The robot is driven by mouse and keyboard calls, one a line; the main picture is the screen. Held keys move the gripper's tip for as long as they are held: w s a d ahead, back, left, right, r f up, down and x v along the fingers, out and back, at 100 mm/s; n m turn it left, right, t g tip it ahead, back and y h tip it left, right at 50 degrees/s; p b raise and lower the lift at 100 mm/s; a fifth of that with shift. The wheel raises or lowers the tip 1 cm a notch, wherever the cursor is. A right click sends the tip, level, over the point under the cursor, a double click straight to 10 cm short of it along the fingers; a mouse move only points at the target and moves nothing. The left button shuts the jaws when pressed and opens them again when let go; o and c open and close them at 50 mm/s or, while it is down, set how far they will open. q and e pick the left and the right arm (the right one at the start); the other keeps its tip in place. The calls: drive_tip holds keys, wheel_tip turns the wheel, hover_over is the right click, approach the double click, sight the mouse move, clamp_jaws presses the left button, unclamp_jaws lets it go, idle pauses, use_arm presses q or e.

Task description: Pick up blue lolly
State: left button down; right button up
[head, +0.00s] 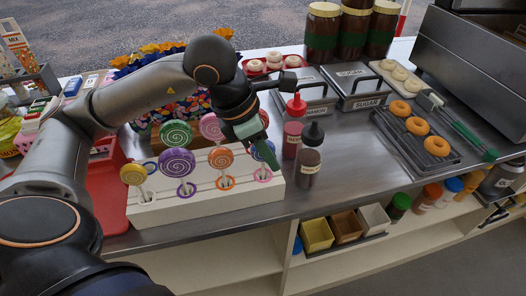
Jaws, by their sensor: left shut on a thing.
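The white lolly stand (205,208) sits on the counter with several swirl lollies in it. The blue lolly (266,151) is at its right end, above a pink ring (263,174). My left gripper (263,148) is over that end, shut on the blue lolly, and its dark green fingers hide part of the disc. The lolly looks upright and still at its slot; I cannot tell whether its stick is clear of the stand. My right gripper is not in view.
Close by stand an orange lolly (221,158), a purple lolly (177,163), a green lolly (175,133) and a pink lolly (211,126). A brown sauce bottle (308,160) and a red one (292,140) stand just right. A doughnut tray (446,160) lies further right.

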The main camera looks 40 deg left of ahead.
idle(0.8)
use_arm(q)
wheel_tip(320, 180, up, 9)
drive_tip(key=shift+f+p, duration=0.1)
drive_tip(key=shift+p, duration=0.85)
drive_tip(key=shift+r, duration=0.65)
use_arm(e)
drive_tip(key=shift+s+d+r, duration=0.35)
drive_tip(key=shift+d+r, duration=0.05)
